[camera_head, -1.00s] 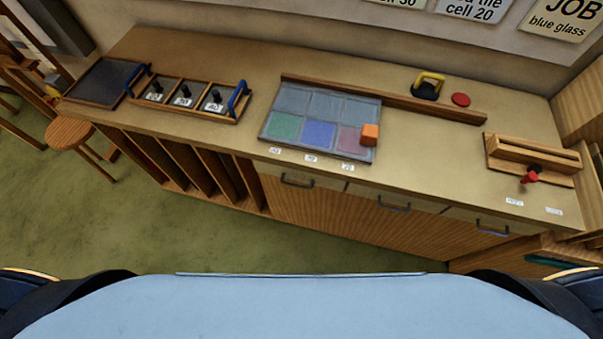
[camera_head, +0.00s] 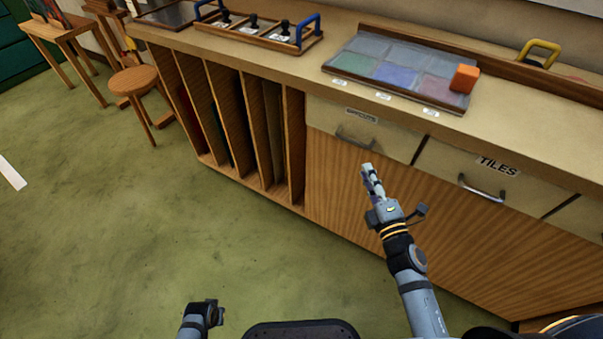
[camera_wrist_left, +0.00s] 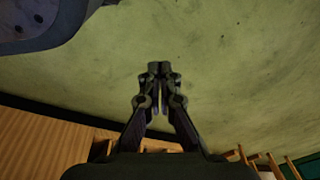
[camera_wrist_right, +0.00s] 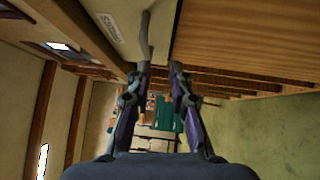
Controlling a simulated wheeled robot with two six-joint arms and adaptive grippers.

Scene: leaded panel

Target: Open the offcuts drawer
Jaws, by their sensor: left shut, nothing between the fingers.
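The offcuts drawer (camera_head: 325,118) is the cream drawer front at the left end of the row under the bench, and it is closed. Its label reads OFFCUTS, and its grey bar handle (camera_head: 355,139) sits below it. My right gripper (camera_head: 368,172) is just below and in front of this handle, apart from it in the head view. In the right wrist view its fingers (camera_wrist_right: 160,70) are spread and empty, with the handle (camera_wrist_right: 146,38) ahead of the left-hand finger. My left gripper (camera_head: 212,308) is low over the floor. Its fingertips (camera_wrist_left: 160,70) are together.
The tiles drawer (camera_head: 448,160) is closed to the right. Upright slots (camera_head: 237,120) stand to the left under the bench. A glass panel with an orange block (camera_head: 464,78) lies on the bench top. A round stool (camera_head: 134,82) stands at the left. The green floor is clear in front.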

